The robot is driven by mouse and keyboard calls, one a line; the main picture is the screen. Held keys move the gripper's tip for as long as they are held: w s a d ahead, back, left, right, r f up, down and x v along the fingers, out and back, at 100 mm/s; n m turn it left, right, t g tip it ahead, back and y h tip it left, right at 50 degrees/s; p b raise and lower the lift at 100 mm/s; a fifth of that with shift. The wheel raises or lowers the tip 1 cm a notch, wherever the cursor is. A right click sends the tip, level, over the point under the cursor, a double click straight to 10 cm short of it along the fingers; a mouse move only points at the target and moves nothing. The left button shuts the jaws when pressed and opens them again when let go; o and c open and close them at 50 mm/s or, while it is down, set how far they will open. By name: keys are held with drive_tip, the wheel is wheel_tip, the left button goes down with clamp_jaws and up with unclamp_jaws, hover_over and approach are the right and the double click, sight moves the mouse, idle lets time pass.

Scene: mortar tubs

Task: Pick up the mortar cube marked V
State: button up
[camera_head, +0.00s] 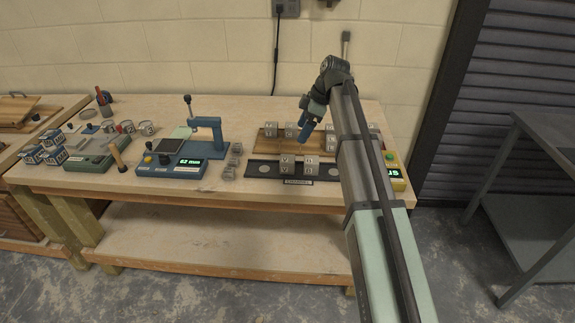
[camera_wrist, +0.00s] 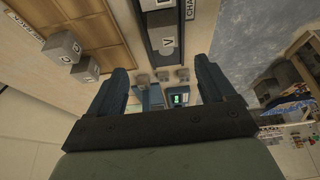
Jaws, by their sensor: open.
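In the wrist view, a grey cube (camera_wrist: 167,45) with a mark that reads V sits on a dark tray (camera_wrist: 193,45), beyond and between my fingers. In the head view, several grey cubes (camera_head: 288,160) stand in a small group on the dark tray (camera_head: 262,169); their letters are too small to read surely. My gripper (camera_head: 307,132) is above and behind that group. The wrist view shows my gripper (camera_wrist: 160,80) open, its two fingers apart with nothing held between them.
A wooden board (camera_head: 262,147) with more cubes lies behind the dark tray; one cube (camera_wrist: 85,69) shows a round letter. Loose cubes (camera_head: 233,160) stand left of the tray, beside a blue device (camera_head: 175,167) with a green display. A yellow box (camera_head: 395,177) is at the right.

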sight(288, 159)
drive_tip(key=x, duration=0.8)
drive_tip(key=shift+f, duration=0.3)
drive_tip(key=shift+s+x, duration=0.2)
drive_tip(key=shift+x, duration=1.15)
drive_tip(key=shift+s+x, duration=0.15)
drive_tip(key=shift+x, duration=1.2)
drive_tip(key=c, duration=1.2)
